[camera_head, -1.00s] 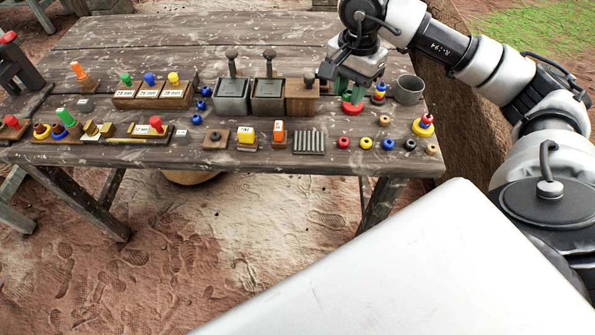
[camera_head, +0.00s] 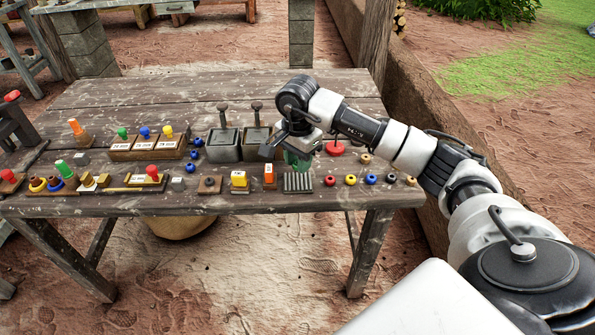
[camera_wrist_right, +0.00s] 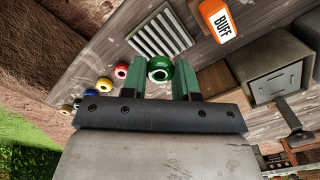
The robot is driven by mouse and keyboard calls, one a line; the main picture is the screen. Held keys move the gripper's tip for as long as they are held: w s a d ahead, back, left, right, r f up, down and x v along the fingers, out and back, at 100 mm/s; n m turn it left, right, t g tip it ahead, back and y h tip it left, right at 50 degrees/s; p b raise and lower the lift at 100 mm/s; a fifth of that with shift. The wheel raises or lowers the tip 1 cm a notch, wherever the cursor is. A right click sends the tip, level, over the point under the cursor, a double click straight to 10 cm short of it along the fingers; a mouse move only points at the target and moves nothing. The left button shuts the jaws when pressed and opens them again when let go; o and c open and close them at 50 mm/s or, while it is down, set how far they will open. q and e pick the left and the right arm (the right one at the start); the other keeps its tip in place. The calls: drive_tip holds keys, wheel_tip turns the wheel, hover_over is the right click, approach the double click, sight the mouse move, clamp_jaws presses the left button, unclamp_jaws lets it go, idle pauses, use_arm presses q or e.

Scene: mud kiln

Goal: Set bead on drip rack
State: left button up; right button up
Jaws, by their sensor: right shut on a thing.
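My right gripper (camera_head: 297,163) has green fingers and is over the table's front right part, just behind the drip rack. In the right wrist view its fingers (camera_wrist_right: 160,80) are shut on a green bead (camera_wrist_right: 159,69) with a hole, held between the tips. In the head view the bead cannot be told apart from the green fingers. The drip rack (camera_head: 298,183) is a small grey slatted rack near the table's front edge. It also shows beyond the bead in the right wrist view (camera_wrist_right: 160,38), with no bead on it. My left gripper is out of view.
An orange BUFF block (camera_head: 270,174) stands just left of the rack. A red bead (camera_head: 330,180) heads a row of loose beads at its right. Metal bins (camera_head: 224,145) with handles stand behind left, and a red dish (camera_head: 335,148) behind right.

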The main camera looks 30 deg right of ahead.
sight(298, 180)
wheel_tip(298, 180, down, 4)
drive_tip(key=shift+f, duration=0.1)
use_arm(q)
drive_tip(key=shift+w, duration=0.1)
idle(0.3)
use_arm(e)
drive_tip(key=o, duration=1)
drive_tip(key=shift+c, duration=0.2)
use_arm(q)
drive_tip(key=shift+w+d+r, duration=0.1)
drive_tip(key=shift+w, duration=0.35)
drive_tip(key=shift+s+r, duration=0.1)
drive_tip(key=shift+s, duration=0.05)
use_arm(e)
wheel_tip(298, 180, up, 2)
drive_tip(key=shift+w+r, duration=0.1)
drive_tip(key=shift+r, duration=0.15)
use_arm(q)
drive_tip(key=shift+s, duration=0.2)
use_arm(e)
wheel_tip(298, 180, up, 10)
drive_tip(key=shift+f, duration=0.15)
